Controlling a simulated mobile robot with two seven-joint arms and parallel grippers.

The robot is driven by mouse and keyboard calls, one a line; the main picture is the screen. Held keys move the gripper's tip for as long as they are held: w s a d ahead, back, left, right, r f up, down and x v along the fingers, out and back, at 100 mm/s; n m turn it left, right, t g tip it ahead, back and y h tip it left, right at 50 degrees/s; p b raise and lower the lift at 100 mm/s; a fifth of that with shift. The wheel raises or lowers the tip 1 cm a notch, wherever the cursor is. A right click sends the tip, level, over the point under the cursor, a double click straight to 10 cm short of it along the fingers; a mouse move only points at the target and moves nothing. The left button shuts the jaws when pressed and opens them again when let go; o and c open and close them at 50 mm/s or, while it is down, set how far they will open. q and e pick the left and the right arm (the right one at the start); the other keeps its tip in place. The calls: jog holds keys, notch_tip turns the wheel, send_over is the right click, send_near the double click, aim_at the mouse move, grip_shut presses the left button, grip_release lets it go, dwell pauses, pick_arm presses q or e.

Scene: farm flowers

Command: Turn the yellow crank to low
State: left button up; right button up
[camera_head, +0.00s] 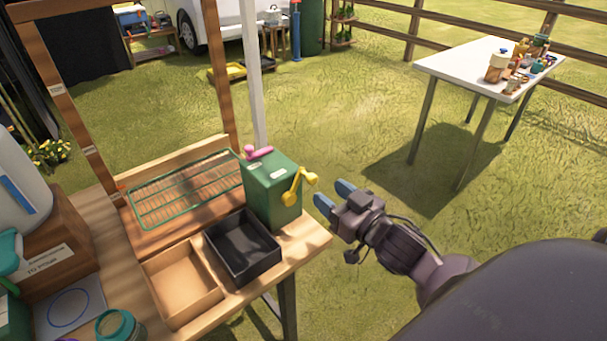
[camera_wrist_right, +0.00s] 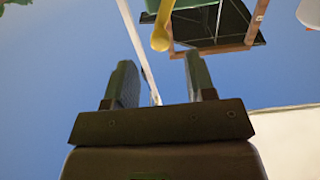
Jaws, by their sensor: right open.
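The yellow crank (camera_head: 296,187) is on the right side face of a green box (camera_head: 270,190) at the right end of the wooden table. In the right wrist view the crank (camera_wrist_right: 162,28) hangs down with its round knob ahead of the fingers. My right gripper (camera_head: 334,196) is open and empty, just right of the crank and apart from it. Its fingers also show in the right wrist view (camera_wrist_right: 158,85). A pink handle (camera_head: 258,152) sits on top of the box. White labels are on the box, too small to read. My left gripper is out of view.
A black tray (camera_head: 243,247) and a cardboard tray (camera_head: 182,284) lie in front of the box. A green wire rack (camera_head: 186,190) is left of it. A wooden frame and a white post stand behind. A white table (camera_head: 470,70) with jars is far right, with open grass between.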

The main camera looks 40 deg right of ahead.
aim_at(314, 182)
jog(key=w, duration=0.8)
jog(key=shift+w+a, duration=0.15)
jog(key=shift+a, duration=0.2)
grip_shut()
